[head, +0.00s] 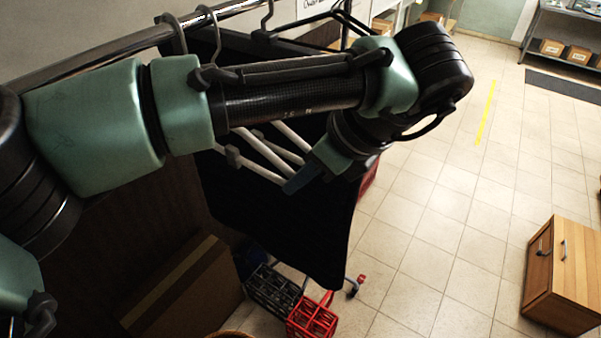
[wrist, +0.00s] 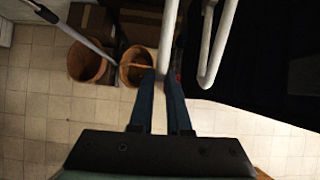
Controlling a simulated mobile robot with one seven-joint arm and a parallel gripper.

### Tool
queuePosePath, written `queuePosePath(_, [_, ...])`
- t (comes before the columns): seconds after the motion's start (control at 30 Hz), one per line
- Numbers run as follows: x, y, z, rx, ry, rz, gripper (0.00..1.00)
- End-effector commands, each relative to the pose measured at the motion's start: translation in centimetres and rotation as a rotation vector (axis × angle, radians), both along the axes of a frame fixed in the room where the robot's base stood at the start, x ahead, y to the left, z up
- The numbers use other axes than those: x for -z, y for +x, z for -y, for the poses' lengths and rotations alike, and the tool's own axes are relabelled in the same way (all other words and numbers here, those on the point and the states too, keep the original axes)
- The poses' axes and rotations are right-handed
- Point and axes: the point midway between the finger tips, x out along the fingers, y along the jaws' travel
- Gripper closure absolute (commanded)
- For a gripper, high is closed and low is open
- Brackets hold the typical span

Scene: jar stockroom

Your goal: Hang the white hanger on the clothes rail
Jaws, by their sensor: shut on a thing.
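The white hanger (head: 262,150) shows as pale bars below my forearm in the head view, in front of dark hanging cloth. My gripper (head: 300,180) is shut on one of its bars. In the wrist view, a white bar (wrist: 167,45) runs between the fingers of my gripper (wrist: 160,85), and another white bar with a bent end (wrist: 214,50) shows to the right. The hanger's hook cannot be made out. The clothes rail (head: 120,46) is a shiny metal tube crossing the upper left of the head view, partly hidden by my arm.
Metal hooks (head: 213,28) sit over the rail, with a large black garment (head: 285,235) hanging below. A cardboard box (head: 185,290) and a red crate (head: 312,318) stand on the floor. A wooden cabinet (head: 562,275) stands at right. The tiled floor between is open.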

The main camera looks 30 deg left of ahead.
Motion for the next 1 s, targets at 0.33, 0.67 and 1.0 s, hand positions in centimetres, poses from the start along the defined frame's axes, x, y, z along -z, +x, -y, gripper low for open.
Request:
queuePosePath(0.33, [0.0, 0.0, 0.0, 0.0, 0.0, 0.0, 0.5])
queuePosePath(0.67, [-0.9, 0.0, 0.4, 0.001, -0.001, -0.001, 0.5])
queuePosePath(1.0, [-5.8, -0.2, 3.3, 0.004, -0.002, 0.0, 0.5])
